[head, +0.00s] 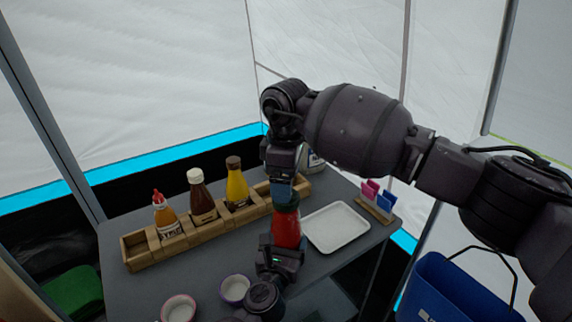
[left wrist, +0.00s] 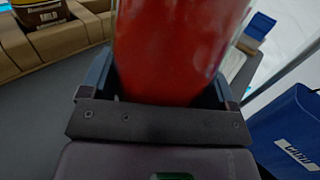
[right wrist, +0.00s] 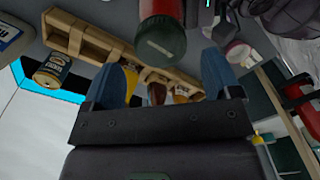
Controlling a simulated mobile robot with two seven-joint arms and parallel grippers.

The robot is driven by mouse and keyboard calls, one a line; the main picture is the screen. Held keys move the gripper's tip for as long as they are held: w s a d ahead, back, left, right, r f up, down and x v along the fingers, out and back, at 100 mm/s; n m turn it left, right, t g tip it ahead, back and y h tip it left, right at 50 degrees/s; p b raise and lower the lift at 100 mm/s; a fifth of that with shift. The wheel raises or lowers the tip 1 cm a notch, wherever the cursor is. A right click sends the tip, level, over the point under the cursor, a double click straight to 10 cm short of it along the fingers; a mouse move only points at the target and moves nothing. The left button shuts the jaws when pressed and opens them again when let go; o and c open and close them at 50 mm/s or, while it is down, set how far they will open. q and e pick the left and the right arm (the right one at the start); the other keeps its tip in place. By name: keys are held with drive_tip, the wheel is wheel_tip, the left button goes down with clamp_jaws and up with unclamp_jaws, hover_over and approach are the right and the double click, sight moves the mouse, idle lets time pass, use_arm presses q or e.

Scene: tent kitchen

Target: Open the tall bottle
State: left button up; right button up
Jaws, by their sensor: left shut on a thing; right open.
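The tall bottle (head: 287,230) is red with a dark green cap (head: 286,204) and stands upright near the middle of the table. My left gripper (head: 283,246) is shut on its body from the near side; the red body also fills the space between the fingers in the left wrist view (left wrist: 180,50). My right gripper (head: 283,187) points down just above the cap with its blue fingers open. In the right wrist view, the cap (right wrist: 160,42) shows just beyond and between the open fingertips. Contact between them cannot be made out.
A wooden rack (head: 138,252) behind holds an orange sauce bottle (head: 166,218), a brown bottle (head: 201,200) and a yellow bottle (head: 237,186). A white tray (head: 338,228) and a packet holder (head: 376,206) lie right. Two small bowls (head: 234,288) (head: 179,308) stand in front. A blue bin (head: 452,292) is at lower right.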

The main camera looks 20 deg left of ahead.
drive_tip(key=shift+f, duration=1.9)
